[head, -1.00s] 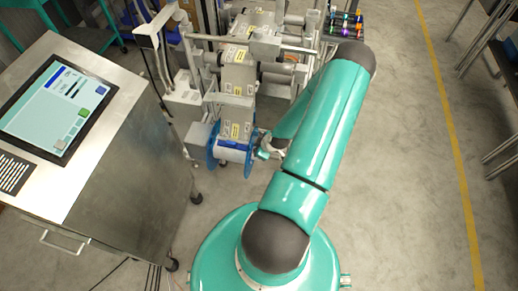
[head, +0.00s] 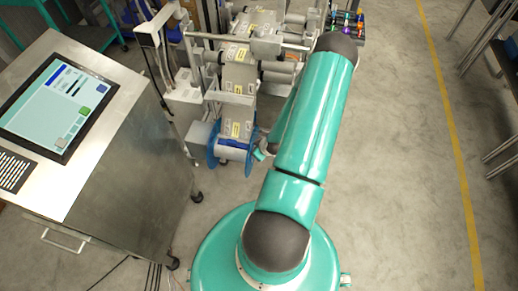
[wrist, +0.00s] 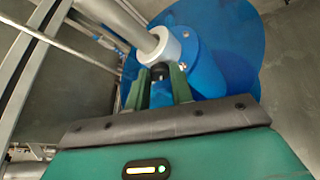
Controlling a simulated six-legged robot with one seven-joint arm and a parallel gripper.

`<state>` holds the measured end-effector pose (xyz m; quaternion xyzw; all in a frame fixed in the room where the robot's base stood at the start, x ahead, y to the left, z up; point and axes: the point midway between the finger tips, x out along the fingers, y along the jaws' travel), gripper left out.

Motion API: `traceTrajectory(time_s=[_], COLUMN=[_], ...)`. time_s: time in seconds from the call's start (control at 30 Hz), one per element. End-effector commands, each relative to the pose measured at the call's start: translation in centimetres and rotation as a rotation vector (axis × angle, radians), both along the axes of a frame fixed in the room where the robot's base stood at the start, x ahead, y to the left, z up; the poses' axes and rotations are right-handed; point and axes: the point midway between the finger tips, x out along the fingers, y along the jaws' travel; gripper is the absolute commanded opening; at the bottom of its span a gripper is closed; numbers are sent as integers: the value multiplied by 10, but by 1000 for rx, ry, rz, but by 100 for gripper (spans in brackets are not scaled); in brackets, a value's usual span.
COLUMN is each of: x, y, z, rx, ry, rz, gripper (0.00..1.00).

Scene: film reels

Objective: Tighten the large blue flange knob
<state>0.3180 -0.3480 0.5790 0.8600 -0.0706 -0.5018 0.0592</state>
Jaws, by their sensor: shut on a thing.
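The large blue flange (wrist: 222,38) fills the upper right of the wrist view, with a white collar (wrist: 176,46) and a grey shaft at its hub. A blue knob (wrist: 161,95) with a dark part at its far end sits between the green fingers of my gripper (wrist: 160,72). The fingers are shut on it. How far the knob is screwed in cannot be seen. In the head view the blue-flanged reel (head: 236,151) sits at the near end of the machine. My gripper is at its right side, mostly hidden by my arm.
A steel console with a screen (head: 58,105) stands at the left. The film machine (head: 240,75) with its rollers extends behind the reel. Small coloured items (head: 347,22) stand at the top. Open floor (head: 400,190) lies to the right, with a yellow line.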

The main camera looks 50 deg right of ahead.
Motion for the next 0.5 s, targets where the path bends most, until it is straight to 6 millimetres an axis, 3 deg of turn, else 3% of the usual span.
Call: traceTrajectory(time_s=[0.03, 0.13, 0.5], x=[0, 0, 0], y=[0, 0, 0], z=[0, 0, 0], rx=[-1, -1, 0], ry=[-1, -1, 4], rz=[1, 1, 31], gripper=[25, 44, 45])
